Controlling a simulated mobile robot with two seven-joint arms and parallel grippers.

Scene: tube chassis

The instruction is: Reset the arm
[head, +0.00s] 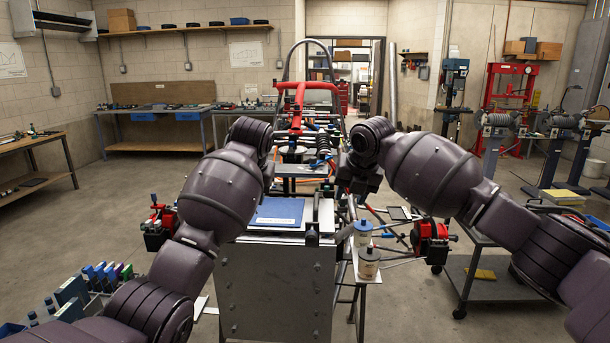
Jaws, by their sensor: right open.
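My two purple-grey arms reach forward from the lower corners of the head view. My right arm bends inward at the upper middle. Its gripper (360,183) hangs below the wrist, open, with nothing seen between its fingers, just right of the metal cabinet. My left arm rises on the left and ends in a round wrist joint at the upper middle. My left gripper is hidden behind that arm.
A metal cabinet (275,290) with a blue folder (277,211) stands in front. A tube chassis (298,95) is behind it. Two bottles (368,262) (362,232) stand on a small shelf. A dark cart (495,278) is at right.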

